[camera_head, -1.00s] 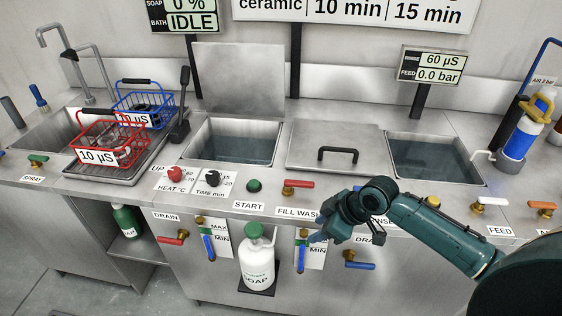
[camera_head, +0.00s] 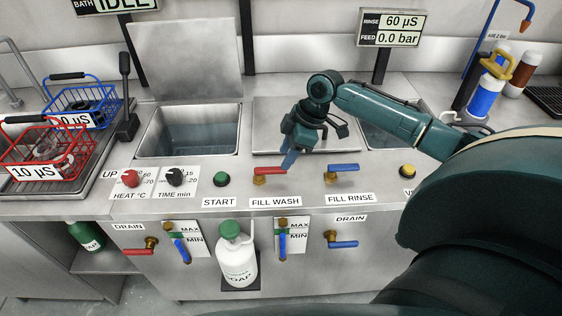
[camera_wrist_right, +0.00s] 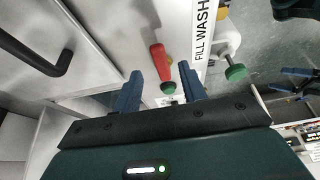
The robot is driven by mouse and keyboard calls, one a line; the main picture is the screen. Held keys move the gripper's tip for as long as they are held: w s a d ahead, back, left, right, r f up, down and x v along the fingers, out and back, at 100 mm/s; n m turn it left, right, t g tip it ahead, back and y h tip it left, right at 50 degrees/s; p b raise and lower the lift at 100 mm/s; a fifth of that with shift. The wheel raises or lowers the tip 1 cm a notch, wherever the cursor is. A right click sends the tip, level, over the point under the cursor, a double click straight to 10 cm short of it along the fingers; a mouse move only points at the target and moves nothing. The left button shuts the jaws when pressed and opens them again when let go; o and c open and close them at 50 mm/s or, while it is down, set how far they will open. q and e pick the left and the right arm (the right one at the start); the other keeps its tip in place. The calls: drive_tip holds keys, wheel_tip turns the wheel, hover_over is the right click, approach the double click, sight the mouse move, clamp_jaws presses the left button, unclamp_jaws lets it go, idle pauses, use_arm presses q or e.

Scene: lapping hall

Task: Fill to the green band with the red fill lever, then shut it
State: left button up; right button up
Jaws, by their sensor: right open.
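The red fill lever (camera_head: 270,171) lies crosswise on its brass valve above the FILL WASH label (camera_head: 275,202). It also shows in the right wrist view (camera_wrist_right: 160,62), between and beyond the fingertips. My right gripper (camera_head: 291,160) is open, just above and to the right of the lever, with no clear contact; its blue fingers (camera_wrist_right: 160,72) show empty in the wrist view. The wash bath (camera_head: 193,108) holds clear liquid. On the front, a left gauge (camera_head: 200,246) and a right gauge (camera_head: 298,242) each show a green patch above a blue strip.
A blue FILL RINSE lever (camera_head: 343,168) is close to the right. A lidded bath with a black handle lies behind my gripper. A green START button (camera_head: 221,180) and a white soap bottle (camera_head: 236,258) are nearby. Red (camera_head: 40,150) and blue baskets stand left.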

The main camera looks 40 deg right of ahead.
sight(278, 168)
drive_tip(key=shift+x, duration=1.95)
drive_tip(key=shift+c, duration=0.3)
clamp_jaws()
